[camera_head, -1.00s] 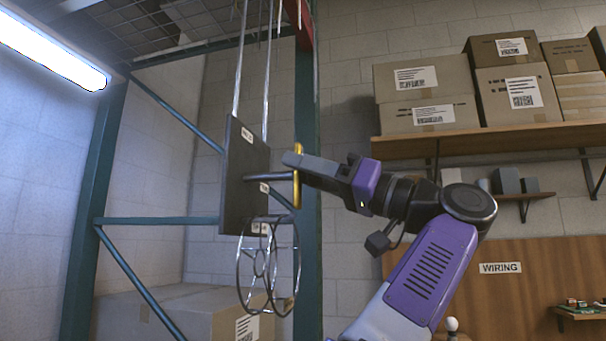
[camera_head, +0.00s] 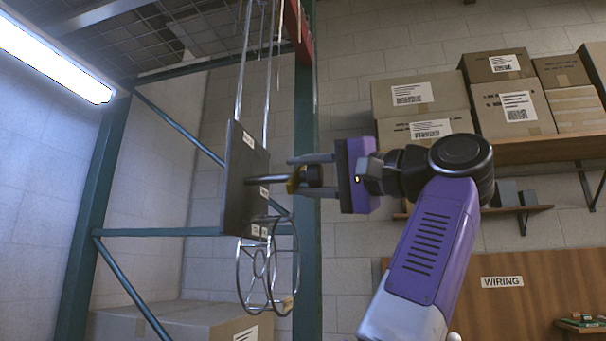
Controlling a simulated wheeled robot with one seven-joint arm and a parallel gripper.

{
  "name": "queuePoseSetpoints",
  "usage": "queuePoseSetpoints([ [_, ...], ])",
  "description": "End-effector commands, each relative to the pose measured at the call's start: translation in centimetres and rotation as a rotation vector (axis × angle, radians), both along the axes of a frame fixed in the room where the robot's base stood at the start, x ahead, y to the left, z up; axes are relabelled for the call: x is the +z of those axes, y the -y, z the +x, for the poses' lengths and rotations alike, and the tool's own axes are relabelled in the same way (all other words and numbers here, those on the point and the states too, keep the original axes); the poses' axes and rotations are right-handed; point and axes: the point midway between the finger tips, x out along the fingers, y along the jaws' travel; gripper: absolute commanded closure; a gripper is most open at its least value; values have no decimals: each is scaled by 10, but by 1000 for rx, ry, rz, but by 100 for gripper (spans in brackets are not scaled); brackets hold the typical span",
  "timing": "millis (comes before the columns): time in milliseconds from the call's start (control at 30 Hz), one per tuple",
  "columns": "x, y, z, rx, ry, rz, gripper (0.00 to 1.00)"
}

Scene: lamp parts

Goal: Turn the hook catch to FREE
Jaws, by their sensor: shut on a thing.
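The hook catch shows as a yellow bar (camera_head: 293,181) on a short dark rod (camera_head: 277,180) that sticks out from a dark upright plate (camera_head: 240,175). The bar looks foreshortened, nearly end-on. My gripper (camera_head: 311,174) comes in from the right, with one finger above and one below. It is shut on the catch's bar, beside a dark block between the fingers. White labels (camera_head: 249,140) are on the plate, but their words are too small to read. I cannot tell which label the catch points at.
The plate hangs on metal rods (camera_head: 241,75) inside a teal frame (camera_head: 307,235). A round wire cage (camera_head: 253,290) hangs below it. A cardboard box (camera_head: 180,322) lies low behind. Boxes on a shelf (camera_head: 545,148) and a WIRING board (camera_head: 535,300) are to the right.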

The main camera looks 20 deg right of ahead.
Motion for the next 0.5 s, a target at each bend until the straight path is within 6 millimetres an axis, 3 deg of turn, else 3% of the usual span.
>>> queuePoseSetpoints([
  [500, -2, 2, 1, -2, -364, 268, 100],
])
